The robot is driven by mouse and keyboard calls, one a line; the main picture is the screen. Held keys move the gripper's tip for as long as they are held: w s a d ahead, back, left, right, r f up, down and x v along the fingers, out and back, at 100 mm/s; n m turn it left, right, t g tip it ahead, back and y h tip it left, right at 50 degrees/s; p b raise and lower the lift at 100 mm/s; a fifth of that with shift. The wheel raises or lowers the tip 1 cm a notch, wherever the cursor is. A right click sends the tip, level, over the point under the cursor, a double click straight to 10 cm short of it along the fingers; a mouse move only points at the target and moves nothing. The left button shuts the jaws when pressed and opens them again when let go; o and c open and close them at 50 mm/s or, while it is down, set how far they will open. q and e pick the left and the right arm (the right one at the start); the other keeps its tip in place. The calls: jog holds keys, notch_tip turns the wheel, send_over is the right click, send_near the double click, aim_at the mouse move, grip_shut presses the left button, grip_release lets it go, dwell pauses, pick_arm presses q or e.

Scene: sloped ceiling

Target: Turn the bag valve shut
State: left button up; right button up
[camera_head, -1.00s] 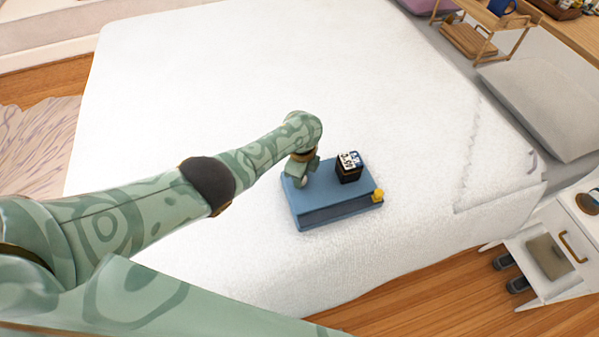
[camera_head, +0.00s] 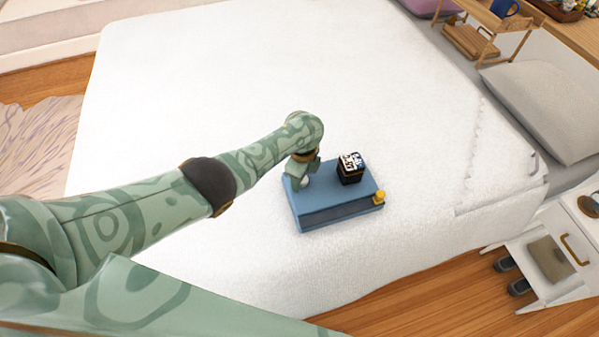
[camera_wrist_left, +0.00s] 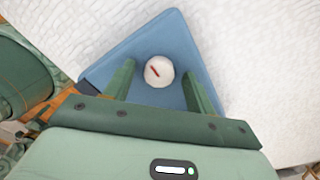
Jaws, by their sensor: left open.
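The bag (camera_head: 340,209) is a blue, flat, box-like block lying on a white bed. It also shows in the left wrist view (camera_wrist_left: 160,30). The valve appears to be a round white knob with a red mark (camera_wrist_left: 159,72) on its top. The red mark lies at a slant. My left gripper (camera_head: 303,172) is over the left part of the bag. In the left wrist view its fingers (camera_wrist_left: 160,82) are open, one on each side of the knob, with gaps visible. Whether either finger touches the bag is unclear. My right gripper is not in view.
A black box with a patterned top (camera_head: 350,169) sits on the bag, right of my gripper. A small yellow piece (camera_head: 379,197) is at the bag's right corner. The white bed (camera_head: 200,80) is clear around it. A pillow (camera_head: 545,105) and white nightstand (camera_head: 550,250) are at the right.

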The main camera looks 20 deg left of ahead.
pick_arm(q)
notch_tip(320, 180, up, 16)
jog(key=p, duration=1)
jog(key=shift+r, duration=0.15)
